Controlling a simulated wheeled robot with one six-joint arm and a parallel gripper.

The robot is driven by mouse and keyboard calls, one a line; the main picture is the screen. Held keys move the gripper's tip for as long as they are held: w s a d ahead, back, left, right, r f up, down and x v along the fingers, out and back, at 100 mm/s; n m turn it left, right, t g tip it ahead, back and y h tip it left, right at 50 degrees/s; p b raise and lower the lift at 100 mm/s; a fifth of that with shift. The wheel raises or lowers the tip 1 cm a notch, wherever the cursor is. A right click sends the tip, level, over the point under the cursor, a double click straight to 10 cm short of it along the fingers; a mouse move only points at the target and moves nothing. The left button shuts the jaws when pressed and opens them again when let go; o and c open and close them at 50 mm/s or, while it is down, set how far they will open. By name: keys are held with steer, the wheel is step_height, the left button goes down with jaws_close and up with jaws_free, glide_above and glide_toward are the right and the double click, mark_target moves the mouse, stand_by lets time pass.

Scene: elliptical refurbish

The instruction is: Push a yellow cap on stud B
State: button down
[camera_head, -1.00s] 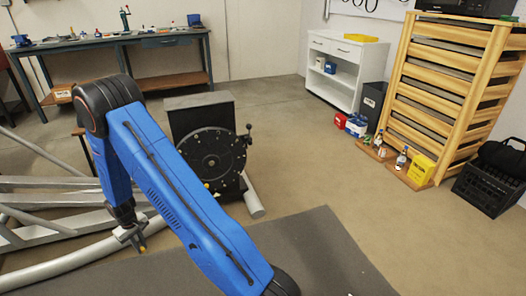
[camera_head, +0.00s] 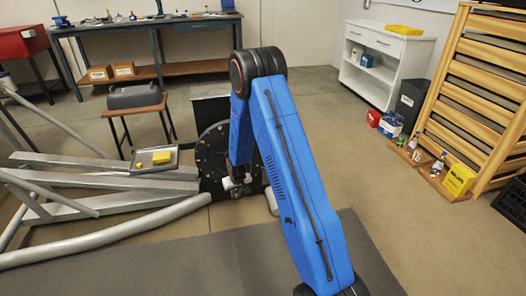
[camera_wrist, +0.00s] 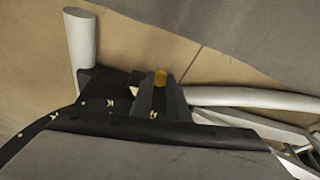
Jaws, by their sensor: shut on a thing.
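My gripper (camera_head: 236,184) is in front of the black disc (camera_head: 212,158) of the elliptical in the head view. My arm covers much of the disc's right side. In the wrist view a small yellow cap (camera_wrist: 160,77) shows between the fingertips, and the gripper is shut on it. The black disc also shows in the wrist view (camera_wrist: 98,97), with small pale marks, close beside the gripper. I cannot make out which mark or stud is B, nor whether the cap touches a stud.
A tray (camera_head: 141,169) with a yellow item (camera_head: 162,157) is left of the disc, near grey frame tubes (camera_head: 100,183). A dark mat (camera_head: 150,262) lies in front.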

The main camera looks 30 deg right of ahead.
steer(key=shift+w+d+r+t, duration=0.1)
steer(key=shift+w+t, duration=0.1)
steer(key=shift+t, duration=0.1)
steer(key=shift+w+d+r, duration=0.1)
steer(key=shift+w+d, duration=0.05)
steer(key=d+r+m+t+h, duration=0.1)
steer(key=d+r+t+h, duration=0.1)
steer(key=d+r+t, duration=0.65)
steer(key=d+r+m+t+h, duration=0.1)
steer(key=d+r+t+h, duration=0.35)
steer(key=r, duration=0.75)
steer(key=w+d+y, duration=0.1)
steer(key=w+d, duration=0.2)
steer(key=w, duration=0.2)
steer(key=shift+w+y, duration=0.2)
steer(key=shift+y, duration=0.15)
steer(key=shift+w+d+f, duration=0.15)
steer(key=shift+w+d, duration=0.1)
steer(key=shift+w, duration=0.35)
stand_by(1.9)
